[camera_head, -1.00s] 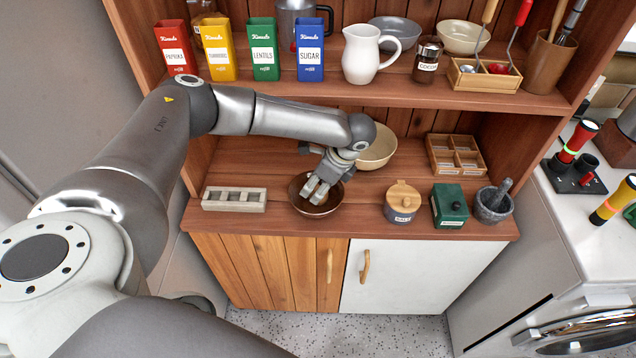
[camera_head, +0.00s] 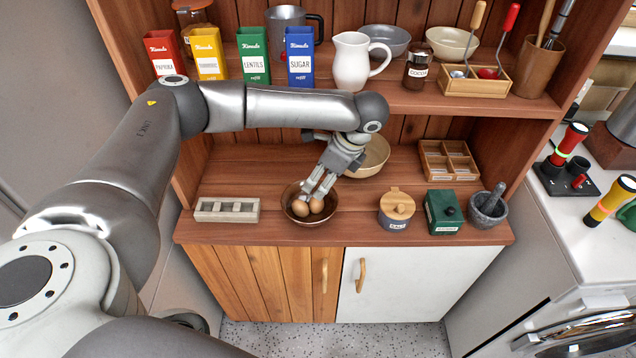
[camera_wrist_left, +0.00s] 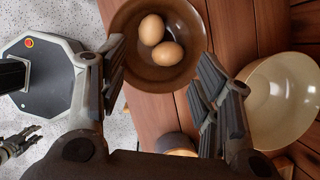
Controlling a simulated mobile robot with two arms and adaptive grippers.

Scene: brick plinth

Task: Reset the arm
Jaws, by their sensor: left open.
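My left gripper (camera_head: 322,183) is open and empty, just above and behind a brown bowl (camera_head: 289,190) on the lower counter of the cabinet. The bowl holds two brown eggs, one (camera_head: 300,207) beside the other (camera_head: 316,205). In the left wrist view my left gripper (camera_wrist_left: 165,85) has its fingers spread wide, with the bowl (camera_wrist_left: 150,78) and both eggs, one (camera_wrist_left: 152,30) and another (camera_wrist_left: 167,53), beyond them. In that view, a gripper (camera_wrist_left: 18,143) shows at the lower left edge, too small to judge its jaws.
A cream bowl (camera_head: 372,160) stands behind the gripper. A grey holder (camera_head: 227,210) lies left of the brown bowl. A salt jar (camera_head: 396,210), green box (camera_head: 443,212) and mortar (camera_head: 487,212) stand right. The upper shelf (camera_head: 420,101) with canisters and a pitcher (camera_head: 351,65) is above.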

